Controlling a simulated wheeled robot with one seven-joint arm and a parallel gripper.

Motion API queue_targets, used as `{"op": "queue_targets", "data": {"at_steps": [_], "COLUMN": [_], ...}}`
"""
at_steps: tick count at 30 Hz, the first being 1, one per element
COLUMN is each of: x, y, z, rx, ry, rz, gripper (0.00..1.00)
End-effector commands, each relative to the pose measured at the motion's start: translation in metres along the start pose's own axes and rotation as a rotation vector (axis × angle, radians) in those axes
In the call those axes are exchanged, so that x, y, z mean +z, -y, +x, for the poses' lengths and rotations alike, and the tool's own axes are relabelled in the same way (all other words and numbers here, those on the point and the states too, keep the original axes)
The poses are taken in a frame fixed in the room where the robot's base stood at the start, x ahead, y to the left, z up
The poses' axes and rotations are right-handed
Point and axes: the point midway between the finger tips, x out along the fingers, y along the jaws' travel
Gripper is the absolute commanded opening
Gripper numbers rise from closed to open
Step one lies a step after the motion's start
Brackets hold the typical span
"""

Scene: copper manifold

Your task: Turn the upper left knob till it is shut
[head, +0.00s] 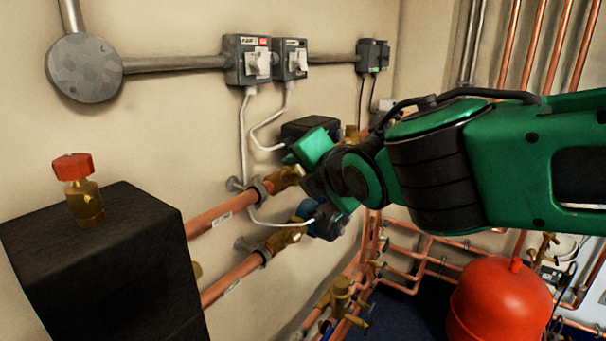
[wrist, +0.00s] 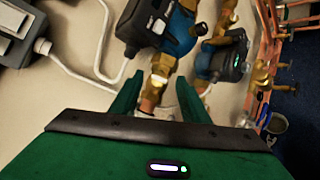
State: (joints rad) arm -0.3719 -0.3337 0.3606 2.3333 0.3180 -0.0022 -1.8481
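A red knob (head: 73,167) sits on a brass valve (head: 86,203) on top of a black block at the left of the head view. It is well to the left of my gripper and does not show in the wrist view. My gripper (head: 299,158) is beside the pipes at the wall, partly hidden by my wrist. In the wrist view my gripper (wrist: 160,79) has its two green fingers apart, with a brass fitting (wrist: 153,90) showing between them. I cannot tell whether the fingers touch it.
Two copper pipes (head: 213,218) run along the wall to brass fittings and dark actuator boxes (head: 327,219). Grey switch boxes (head: 248,62) with white cables hang above. A red vessel (head: 500,302) and more copper pipes are at the lower right. Blue floor shows there.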

Motion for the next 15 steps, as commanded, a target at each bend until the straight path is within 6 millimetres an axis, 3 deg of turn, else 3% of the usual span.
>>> {"op": "queue_targets", "data": {"at_steps": [7, 15], "x": [0.001, 0.001], "y": [-0.001, -0.001], "z": [-0.010, -0.048], "rx": [0.002, 0.005], "ry": [0.002, 0.003], "rz": [0.000, 0.000], "gripper": [0.42, 0.42]}}
